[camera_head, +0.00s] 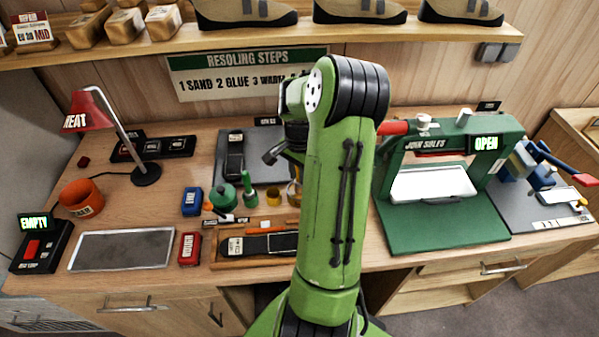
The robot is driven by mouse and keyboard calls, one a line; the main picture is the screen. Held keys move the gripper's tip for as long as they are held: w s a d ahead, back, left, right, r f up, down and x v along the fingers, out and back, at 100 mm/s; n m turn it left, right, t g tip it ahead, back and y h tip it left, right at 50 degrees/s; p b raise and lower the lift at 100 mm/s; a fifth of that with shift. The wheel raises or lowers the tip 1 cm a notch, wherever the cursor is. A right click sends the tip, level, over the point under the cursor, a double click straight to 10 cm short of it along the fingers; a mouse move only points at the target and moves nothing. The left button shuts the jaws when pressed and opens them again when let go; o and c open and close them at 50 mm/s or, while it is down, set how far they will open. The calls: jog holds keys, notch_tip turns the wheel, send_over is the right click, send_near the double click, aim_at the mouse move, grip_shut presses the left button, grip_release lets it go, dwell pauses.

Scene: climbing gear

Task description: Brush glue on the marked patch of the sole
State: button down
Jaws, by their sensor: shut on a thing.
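My green arm (335,190) stands upright in the middle of the head view. My gripper is hidden behind it, so I cannot see its jaws or anything in them. A dark sole-shaped piece (235,150) lies on the grey mat (262,170) at the back of the bench. Another dark piece (257,243) lies in the wooden tray (225,264) at the front, its right end hidden by my arm. No marked patch is clear at this size. A green pot (223,197) and a slim green bottle-like thing (250,190) stand between mat and tray. No brush is clearly visible.
A green press (440,228) marked OPEN stands right of my arm. At left are a red lamp (88,110), an orange cup (82,198), a grey plate (123,250) and a black box (40,248) marked EMPTY. Blue (192,201) and red (189,249) blocks stand near the pot.

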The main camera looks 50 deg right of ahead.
jog(key=shift+r+p, duration=2.75)
jog(key=shift+r, duration=0.8)
jog(key=shift+f, duration=0.2)
